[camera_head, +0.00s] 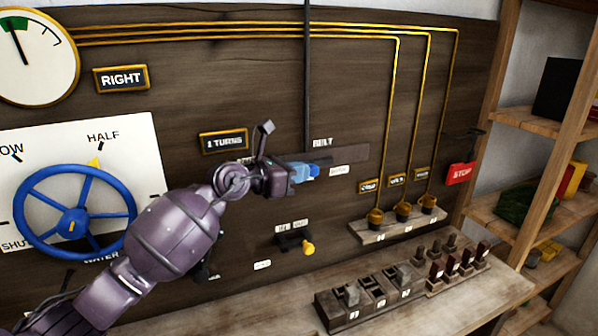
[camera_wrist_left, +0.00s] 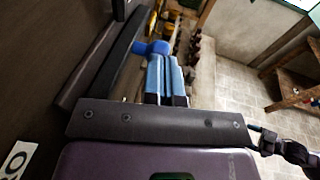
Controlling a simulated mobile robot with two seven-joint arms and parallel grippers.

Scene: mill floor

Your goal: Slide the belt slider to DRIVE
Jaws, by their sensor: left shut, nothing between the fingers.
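The belt slider is a dark horizontal track (camera_head: 352,153) on the wooden panel under the BELT label (camera_head: 322,142). Its blue knob (camera_head: 314,170) shows just right of my left gripper's fingertips, and it also shows in the left wrist view (camera_wrist_left: 150,47), just beyond the fingers. My left gripper (camera_head: 302,173) has light blue fingers, shut and empty, pointing right along the track; they show in the wrist view too (camera_wrist_left: 166,80). The fingertips are at or very near the knob; I cannot tell if they touch. A small white label (camera_head: 339,171), too small to read surely, sits below the track. My arm hides the track's left part.
A blue handwheel (camera_head: 75,214) is at left. A yellow-knobbed lever (camera_head: 307,247) sits below the slider. A red STOP tag (camera_head: 461,173) hangs at right. A bench (camera_head: 440,310) with blocks stands below, and wooden shelves (camera_head: 545,122) stand at right.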

